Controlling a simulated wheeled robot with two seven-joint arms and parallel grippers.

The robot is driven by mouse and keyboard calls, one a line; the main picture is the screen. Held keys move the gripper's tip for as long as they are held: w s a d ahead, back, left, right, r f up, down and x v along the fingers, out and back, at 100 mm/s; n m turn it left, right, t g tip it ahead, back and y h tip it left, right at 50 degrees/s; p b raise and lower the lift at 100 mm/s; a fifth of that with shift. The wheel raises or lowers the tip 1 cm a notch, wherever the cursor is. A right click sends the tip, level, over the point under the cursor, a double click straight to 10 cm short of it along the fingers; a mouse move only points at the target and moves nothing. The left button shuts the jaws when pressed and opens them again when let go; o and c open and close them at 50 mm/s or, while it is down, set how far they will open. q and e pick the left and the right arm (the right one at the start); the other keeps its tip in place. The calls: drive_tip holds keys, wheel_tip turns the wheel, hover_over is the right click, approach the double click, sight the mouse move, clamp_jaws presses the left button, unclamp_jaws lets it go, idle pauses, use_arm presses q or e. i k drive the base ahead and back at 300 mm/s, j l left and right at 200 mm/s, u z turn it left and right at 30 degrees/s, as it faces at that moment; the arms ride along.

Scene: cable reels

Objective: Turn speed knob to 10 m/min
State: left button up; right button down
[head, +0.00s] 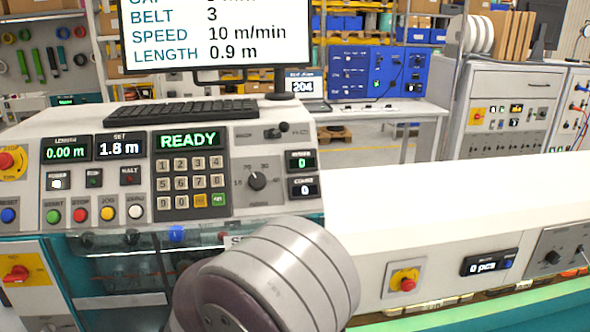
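The speed knob (257,181) is a small black rotary knob on the right part of the control panel (243,142). A printed scale surrounds it, but its numbers are too small to read surely. I cannot tell exactly which mark its pointer faces. The monitor (215,35) above the panel reads belt 3, speed 10 m/min and length 0.9 m. Panel displays read READY (188,138), length 0.00 m (66,150) and set 1.8 m (120,146). Neither gripper shows. A thick rounded arm link of mine fills the bottom centre, below the knob.
A keypad (190,183) lies left of the knob, with small displays (302,161) to its right and a lever switch (276,131) above. Coloured push buttons (107,213) line the lower left. A keyboard (178,112) lies above the panel. The white surface (430,200) at right is clear.

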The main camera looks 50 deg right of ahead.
sight(257, 181)
drive_tip(key=z, duration=1.7)
